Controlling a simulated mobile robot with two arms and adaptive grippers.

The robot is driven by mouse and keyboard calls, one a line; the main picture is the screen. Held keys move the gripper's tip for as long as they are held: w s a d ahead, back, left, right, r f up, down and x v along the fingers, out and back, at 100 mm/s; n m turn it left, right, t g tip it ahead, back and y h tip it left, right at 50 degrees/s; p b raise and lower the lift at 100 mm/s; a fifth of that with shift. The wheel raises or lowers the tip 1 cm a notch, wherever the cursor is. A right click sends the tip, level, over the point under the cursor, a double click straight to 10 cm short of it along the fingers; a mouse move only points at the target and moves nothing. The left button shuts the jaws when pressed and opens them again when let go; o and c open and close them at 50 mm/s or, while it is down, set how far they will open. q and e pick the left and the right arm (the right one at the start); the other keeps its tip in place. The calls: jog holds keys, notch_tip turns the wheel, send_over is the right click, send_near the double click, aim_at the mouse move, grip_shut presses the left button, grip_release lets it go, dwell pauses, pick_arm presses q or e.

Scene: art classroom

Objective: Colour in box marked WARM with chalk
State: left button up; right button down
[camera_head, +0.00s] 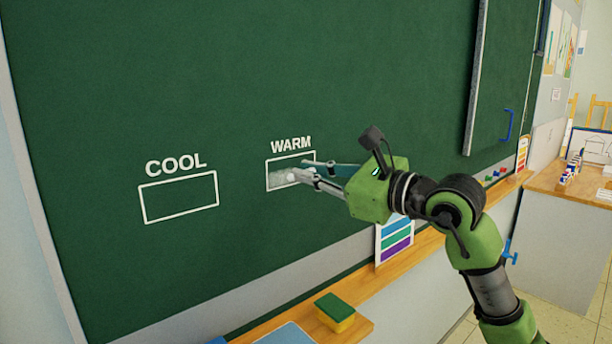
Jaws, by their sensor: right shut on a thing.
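The box marked WARM (291,159) is a white outline on the green chalkboard (230,80), below its white label. Pale chalk marking (279,176) covers the lower left part of the box; the upper part looks green. My right gripper (300,174) is at the box, reaching in from the right, and hides its right side. It is shut on a small whitish piece of chalk (292,177) at its fingertips, at or very near the board. The box marked COOL (179,197) to the left is an empty outline. My left gripper is not in view.
A wooden ledge (405,257) runs below the board, with a green and yellow sponge (335,312) on it. A colour-striped card (395,240) stands behind my right arm. A sliding board panel (505,70) is at the upper right. A side counter (560,185) stands at the far right.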

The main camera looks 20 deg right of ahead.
jog(key=shift+d, duration=0.1)
jog(key=shift+w+d, duration=0.25)
jog(key=shift+d, duration=0.4)
jog(key=shift+w+d+b, duration=0.3)
jog(key=shift+d+b, duration=0.1)
jog(key=shift+d, duration=0.35)
jog(key=shift+w+d, duration=0.25)
jog(key=shift+d, duration=0.6)
